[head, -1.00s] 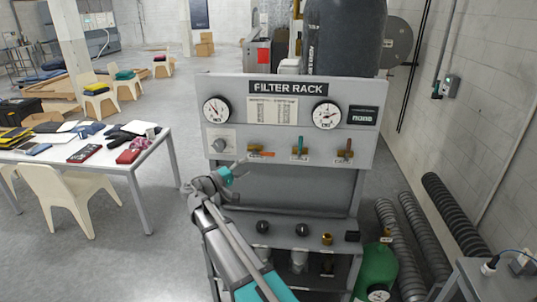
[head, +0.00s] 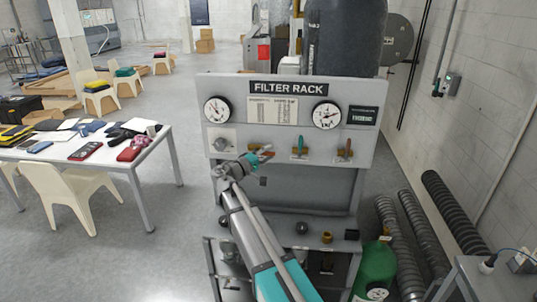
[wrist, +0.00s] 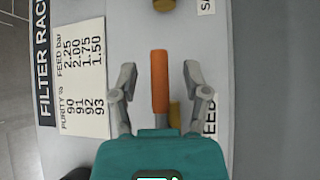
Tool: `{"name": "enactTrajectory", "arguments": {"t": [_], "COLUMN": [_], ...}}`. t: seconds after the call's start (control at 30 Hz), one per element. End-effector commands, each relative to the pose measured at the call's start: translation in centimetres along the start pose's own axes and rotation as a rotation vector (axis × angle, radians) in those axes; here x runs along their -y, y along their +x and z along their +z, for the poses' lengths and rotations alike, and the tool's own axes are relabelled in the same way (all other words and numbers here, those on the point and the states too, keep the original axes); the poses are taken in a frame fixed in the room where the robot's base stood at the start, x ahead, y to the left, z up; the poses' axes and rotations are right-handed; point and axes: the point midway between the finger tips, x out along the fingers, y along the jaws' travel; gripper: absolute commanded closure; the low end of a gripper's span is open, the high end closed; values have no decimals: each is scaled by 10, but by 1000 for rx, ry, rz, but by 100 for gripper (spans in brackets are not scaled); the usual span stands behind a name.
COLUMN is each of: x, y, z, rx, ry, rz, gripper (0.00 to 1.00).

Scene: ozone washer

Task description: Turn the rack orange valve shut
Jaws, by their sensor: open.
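The orange valve handle (wrist: 159,80) shows in the wrist view as a straight bar between my two open fingers, with a gap on each side. Brass fitting (wrist: 175,113) shows beside its lower part. In the head view the valve (head: 267,154) is at the left of the rack's valve row, partly hidden by my gripper. My gripper (head: 256,157) is open and empty at the panel. In the wrist view the fingers (wrist: 159,76) straddle the handle; I cannot tell whether either touches it.
The filter rack panel (head: 240,86) also bears a teal valve (head: 299,148), a red-brown valve (head: 345,149), two gauges (head: 217,109) and a knob (head: 221,144). A shelf below holds small parts. A green cylinder (head: 375,269) stands lower right; a table (head: 150,163) is left.

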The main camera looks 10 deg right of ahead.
Motion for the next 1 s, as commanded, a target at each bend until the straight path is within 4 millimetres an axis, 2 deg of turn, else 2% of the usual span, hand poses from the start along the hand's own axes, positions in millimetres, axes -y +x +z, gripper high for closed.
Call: {"name": "enactTrajectory", "arguments": {"t": [0.17,0.5,1.0], "x": [0,0,0], "y": [0,0,-4], "z": [0,0,-2], "rx": [0,1,-7], "ry": [0,0,-8], "rz": [0,0,8], "gripper": [40,100,100]}}
